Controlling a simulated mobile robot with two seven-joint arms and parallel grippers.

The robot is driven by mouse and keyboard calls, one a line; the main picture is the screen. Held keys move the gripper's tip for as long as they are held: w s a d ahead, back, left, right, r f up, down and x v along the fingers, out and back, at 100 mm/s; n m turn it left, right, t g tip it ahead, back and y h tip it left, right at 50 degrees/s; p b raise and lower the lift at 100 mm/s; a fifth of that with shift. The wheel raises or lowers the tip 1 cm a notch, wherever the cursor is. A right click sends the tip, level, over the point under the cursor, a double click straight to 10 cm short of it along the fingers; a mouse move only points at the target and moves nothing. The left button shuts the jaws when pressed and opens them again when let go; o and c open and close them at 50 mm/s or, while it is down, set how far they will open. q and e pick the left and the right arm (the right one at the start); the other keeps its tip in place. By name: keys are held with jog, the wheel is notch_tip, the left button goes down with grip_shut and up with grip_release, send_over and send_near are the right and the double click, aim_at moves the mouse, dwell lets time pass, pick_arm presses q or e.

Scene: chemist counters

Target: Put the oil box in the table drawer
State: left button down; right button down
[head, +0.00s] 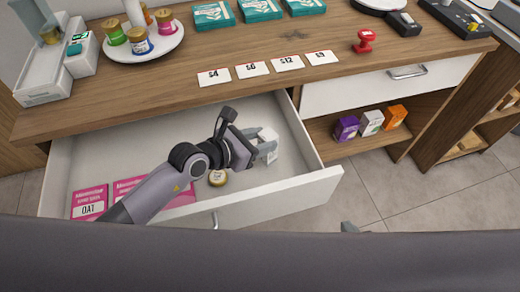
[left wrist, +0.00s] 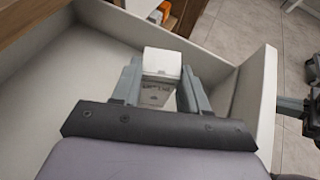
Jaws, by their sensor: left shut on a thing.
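My left gripper (head: 268,147) reaches into the open table drawer (head: 118,140), near its right end. It is shut on a small white box (head: 267,134), apparently the oil box, whose label I cannot read. In the left wrist view the white box (left wrist: 162,64) sits between the two fingers of my left gripper (left wrist: 160,88), inside the drawer walls. Whether the box touches the drawer floor I cannot tell.
Pink boxes (head: 89,203) and a round gold-lidded jar (head: 217,178) lie in the drawer. Purple (head: 347,128), white (head: 371,123) and orange (head: 395,117) boxes stand on the shelf at right. Price cards (head: 252,68) and a red stamp (head: 365,41) are on the counter. The drawer's back middle is clear.

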pick_arm(q)
jog(key=shift+f+b, duration=0.45)
jog(key=shift+f, duration=1.6)
jog(key=shift+f, duration=0.15)
jog(key=c, duration=0.6)
grip_release()
jog(key=p+v, duration=0.1)
jog(key=v, duration=1.1)
